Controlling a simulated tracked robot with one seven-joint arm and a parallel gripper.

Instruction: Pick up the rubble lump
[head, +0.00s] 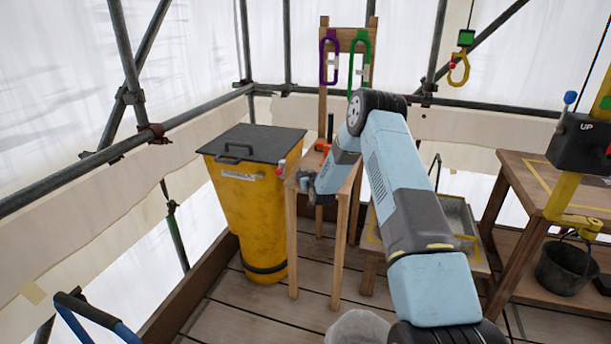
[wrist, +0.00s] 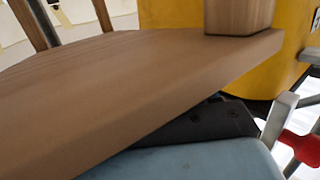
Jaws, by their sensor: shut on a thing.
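My gripper (head: 301,180) is at the front left edge of the small wooden stand (head: 342,225), beside the yellow bin. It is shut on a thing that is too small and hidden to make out. In the wrist view, a silver bar (wrist: 278,118) and a red piece (wrist: 303,146) show at the right edge, close to the brown board (wrist: 120,85). A rounded pale grey lump (head: 357,328) lies on the floor at the bottom of the head view, apart from my gripper; I cannot tell if it is the rubble lump.
The yellow bin (head: 249,215) has its dark lid down. Purple (head: 330,60) and green (head: 359,62) carabiners hang behind the stand. A grey tray (head: 455,215), a wooden table (head: 540,180) and a black bucket (head: 566,267) are at the right. Planks left of my arm are partly clear.

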